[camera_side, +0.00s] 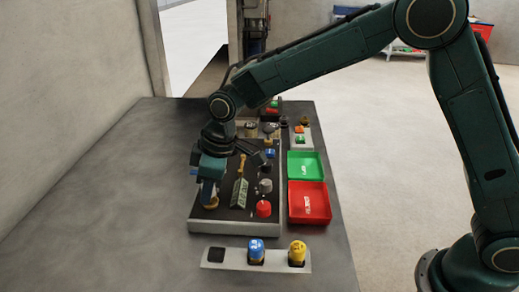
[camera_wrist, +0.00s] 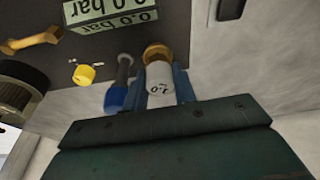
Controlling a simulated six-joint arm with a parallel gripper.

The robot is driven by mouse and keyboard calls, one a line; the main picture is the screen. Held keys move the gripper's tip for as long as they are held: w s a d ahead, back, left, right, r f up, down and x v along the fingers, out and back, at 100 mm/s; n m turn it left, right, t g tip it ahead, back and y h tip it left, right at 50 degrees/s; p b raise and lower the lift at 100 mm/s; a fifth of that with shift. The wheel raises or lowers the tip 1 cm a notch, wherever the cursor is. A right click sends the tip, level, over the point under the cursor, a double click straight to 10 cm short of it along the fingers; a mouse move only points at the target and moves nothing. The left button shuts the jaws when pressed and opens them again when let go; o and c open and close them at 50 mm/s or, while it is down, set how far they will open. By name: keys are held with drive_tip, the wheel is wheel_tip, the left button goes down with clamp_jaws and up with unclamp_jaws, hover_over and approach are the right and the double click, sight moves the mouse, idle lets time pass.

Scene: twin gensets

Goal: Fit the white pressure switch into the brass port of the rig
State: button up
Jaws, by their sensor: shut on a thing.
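The white pressure switch (camera_wrist: 160,84), marked "1.0", sits between the two blue fingers of my gripper (camera_wrist: 161,88) in the wrist view. My gripper is shut on it. The brass port (camera_wrist: 157,53) shows as a brass ring directly beyond the switch's far end, overlapped by it. I cannot tell whether the switch is inside the port or just in front of it. In the side view my gripper (camera_side: 207,190) points down at the near left corner of the dark rig panel (camera_side: 228,211), right over the brass port (camera_side: 211,204). The switch is hidden there by the fingers.
A blue-ended grey part (camera_wrist: 117,95) stands close beside the left finger. A green "0.0 bar" display (camera_wrist: 110,14) and yellow knob (camera_wrist: 85,73) are nearby. Red (camera_side: 309,202) and green (camera_side: 304,165) trays lie right; a holder (camera_side: 277,262) with blue and yellow parts stands in front.

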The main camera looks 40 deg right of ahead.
drive_tip(key=shift+f, duration=0.4)
idle(1.1)
drive_tip(key=o, duration=0.9)
drive_tip(key=shift+o, duration=1.1)
drive_tip(key=shift+w+d, duration=0.1)
drive_tip(key=shift+c, duration=1.3)
